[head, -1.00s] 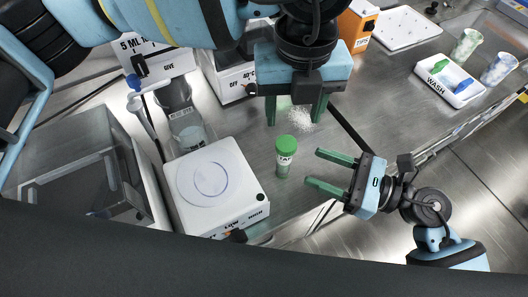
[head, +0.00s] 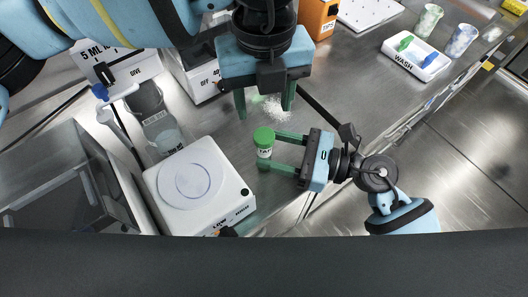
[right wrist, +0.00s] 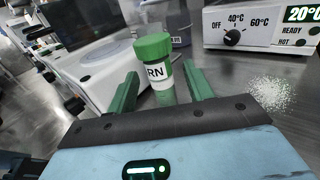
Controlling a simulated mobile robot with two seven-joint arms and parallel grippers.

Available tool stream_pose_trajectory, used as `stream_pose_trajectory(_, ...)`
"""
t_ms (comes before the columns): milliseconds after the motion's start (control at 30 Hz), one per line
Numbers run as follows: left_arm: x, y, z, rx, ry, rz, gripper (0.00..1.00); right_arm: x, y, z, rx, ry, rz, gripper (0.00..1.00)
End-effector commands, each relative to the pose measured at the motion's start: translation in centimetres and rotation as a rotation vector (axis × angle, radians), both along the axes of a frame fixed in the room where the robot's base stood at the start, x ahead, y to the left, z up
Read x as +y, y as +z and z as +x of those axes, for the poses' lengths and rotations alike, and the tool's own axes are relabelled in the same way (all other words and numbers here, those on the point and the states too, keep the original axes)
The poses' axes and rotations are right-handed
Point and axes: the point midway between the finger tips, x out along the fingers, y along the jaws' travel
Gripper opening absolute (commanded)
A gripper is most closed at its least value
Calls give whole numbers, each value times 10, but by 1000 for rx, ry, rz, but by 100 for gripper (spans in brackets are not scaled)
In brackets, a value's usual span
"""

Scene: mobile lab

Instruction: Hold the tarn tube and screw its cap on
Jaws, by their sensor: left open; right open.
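The tarn tube (head: 264,151) stands upright on the metal bench with its green cap (head: 263,136) on top. In the right wrist view the tube (right wrist: 160,74) shows a white label ending in "RN", with the green cap (right wrist: 153,46) on it. My right gripper (head: 270,151) is open, with its two green fingers on either side of the tube. It also shows in the right wrist view (right wrist: 160,82). I cannot tell whether a finger touches the tube. My left gripper (head: 265,106) is open and empty, fingers pointing down, above and behind the tube.
A white round-topped device (head: 200,187) stands left of the tube. A beaker (head: 160,128) is behind it. White grains (head: 271,112) lie on the bench behind the tube. A heater with a dial (right wrist: 262,28) stands at the back. A WASH tray (head: 416,58) is far right.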

Motion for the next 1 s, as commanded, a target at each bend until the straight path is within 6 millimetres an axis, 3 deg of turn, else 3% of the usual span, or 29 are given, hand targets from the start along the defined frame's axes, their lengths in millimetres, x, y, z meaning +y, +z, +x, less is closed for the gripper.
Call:
stream_pose_trajectory(200, 0, 0, 0, 0, 0, 0, 52, 20, 0, 6, 0, -1, 1, 52)
stream_pose_trajectory(600, 0, 0, 0, 0, 0, 0, 52, 24, 0, 7, 0, -1, -1, 50)
stream_pose_trajectory(1000, 0, 0, 0, 0, 0, 0, 52, 24, 0, 7, 0, -1, -1, 0)
